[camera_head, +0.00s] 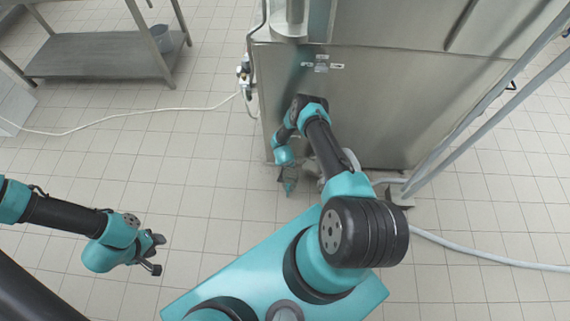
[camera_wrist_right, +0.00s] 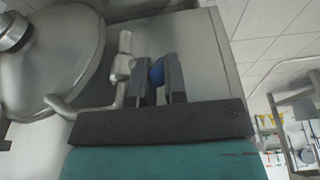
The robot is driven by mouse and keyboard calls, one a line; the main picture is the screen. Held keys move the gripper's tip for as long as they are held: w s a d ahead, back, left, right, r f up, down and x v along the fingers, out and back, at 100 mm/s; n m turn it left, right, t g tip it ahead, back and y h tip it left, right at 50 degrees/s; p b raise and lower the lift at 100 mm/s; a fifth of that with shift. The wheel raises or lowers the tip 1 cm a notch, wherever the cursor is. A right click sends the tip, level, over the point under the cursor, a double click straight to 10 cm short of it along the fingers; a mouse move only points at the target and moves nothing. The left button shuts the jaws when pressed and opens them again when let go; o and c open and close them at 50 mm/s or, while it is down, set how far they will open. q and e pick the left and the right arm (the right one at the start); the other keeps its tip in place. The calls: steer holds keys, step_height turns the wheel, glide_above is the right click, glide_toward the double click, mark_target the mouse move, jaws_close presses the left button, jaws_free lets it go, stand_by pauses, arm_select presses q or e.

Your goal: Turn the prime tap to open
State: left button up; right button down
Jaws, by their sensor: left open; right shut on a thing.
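In the right wrist view, my right gripper (camera_wrist_right: 158,63) is shut with a small blue part (camera_wrist_right: 157,74) between its two grey fingers. The blue part looks like a tap handle, mostly hidden by the fingers. A metal pipe fitting (camera_wrist_right: 121,68) stands just left of the left finger. In the head view, my right arm reaches to the front of the steel machine (camera_head: 395,110); its fingertips and the tap cannot be made out there. My left gripper (camera_head: 156,254) is open and empty over the floor at the left, far from the machine.
A steel vessel (camera_wrist_right: 55,50) fills the left of the wrist view. A steel table (camera_head: 100,60) with a grey bucket (camera_head: 165,38) stands at the back left. A pale hose (camera_head: 480,258) and a thin cable (camera_head: 120,112) lie on the floor. Tiles around my left gripper are clear.

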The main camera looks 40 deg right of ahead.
steer(key=shift+s+d, duration=0.1)
steer(key=shift+d, duration=0.05)
steer(key=c, duration=1.2)
jaws_free()
steer(key=shift+o, duration=0.2)
steer(key=v, duration=1.7)
steer(key=shift+r, duration=0.2)
